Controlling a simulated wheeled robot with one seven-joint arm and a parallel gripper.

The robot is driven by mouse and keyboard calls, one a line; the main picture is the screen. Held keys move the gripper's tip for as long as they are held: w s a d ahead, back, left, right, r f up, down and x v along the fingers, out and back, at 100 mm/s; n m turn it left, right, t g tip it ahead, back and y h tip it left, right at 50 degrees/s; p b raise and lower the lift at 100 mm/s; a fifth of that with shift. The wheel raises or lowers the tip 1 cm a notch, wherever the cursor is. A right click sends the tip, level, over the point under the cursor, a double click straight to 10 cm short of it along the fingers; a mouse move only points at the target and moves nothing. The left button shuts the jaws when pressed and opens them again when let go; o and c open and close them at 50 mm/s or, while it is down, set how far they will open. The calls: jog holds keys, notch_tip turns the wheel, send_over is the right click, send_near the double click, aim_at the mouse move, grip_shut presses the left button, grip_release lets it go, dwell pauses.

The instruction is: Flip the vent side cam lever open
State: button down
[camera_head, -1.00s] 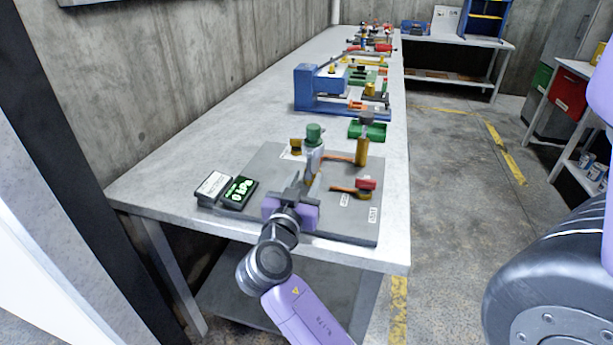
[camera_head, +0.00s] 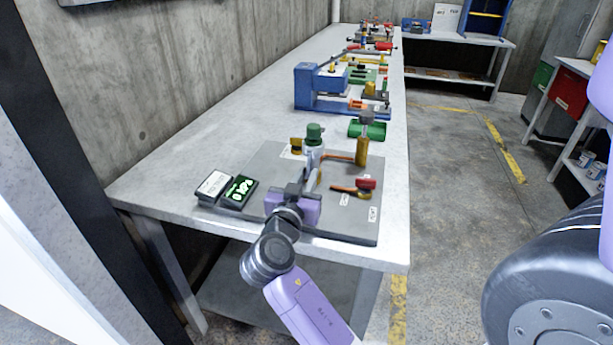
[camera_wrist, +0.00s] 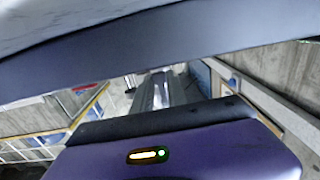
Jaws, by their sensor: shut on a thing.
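A silver fitting with a green cap (camera_head: 314,138) stands upright on the grey board (camera_head: 262,160) on the near bench. My gripper (camera_head: 306,182) is at its near side, low over the board, with its jaws shut on a slim silver piece, which looks like the cam lever. The fingers hide much of it, so its exact angle is unclear. In the wrist view a grey metal part (camera_wrist: 160,92) shows between the dark finger bands. White labels lie on the board, too small to read.
A red-handled part (camera_head: 366,183) and a yellow post with a dark top (camera_head: 362,146) stand right of my gripper. Two small boxes, one with a lit green display (camera_head: 239,191), sit to the left. A blue fixture (camera_head: 305,88) stands behind. The bench's right edge is close.

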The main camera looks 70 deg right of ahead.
aim_at(308, 172)
jog(key=shift+a+r+y+p, duration=0.45)
jog(key=shift+r+y+p, duration=0.4)
jog(key=shift+p, duration=1.45)
jog(key=y+p, duration=0.1)
jog(key=p, duration=0.1)
jog(key=y+p, duration=0.1)
jog(key=p, duration=0.2)
jog(key=shift+a+r, duration=0.35)
jog(key=shift+r, duration=0.05)
jog(key=y+p, duration=0.1)
jog(key=p, duration=0.2)
jog(key=r+y+p, duration=0.1)
jog(key=y+p, duration=0.1)
jog(key=p, duration=0.1)
jog(key=a+r+y+p, duration=0.1)
jog(key=y+p, duration=0.1)
jog(key=p, duration=0.2)
jog(key=shift+s, duration=0.1)
jog(key=shift+r+g+y+p, duration=0.15)
jog(key=shift+r+y+p, duration=0.2)
jog(key=shift+y+p, duration=0.6)
jog(key=shift+r+g+y+p, duration=0.2)
jog(key=shift+r+y+p, duration=0.3)
jog(key=shift+y, duration=0.8)
jog(key=shift+r+g+y+p, duration=0.15)
jog(key=shift+r+y+p, duration=0.05)
jog(key=shift+y+p, duration=0.8)
jog(key=c, duration=1.3)
grip_release()
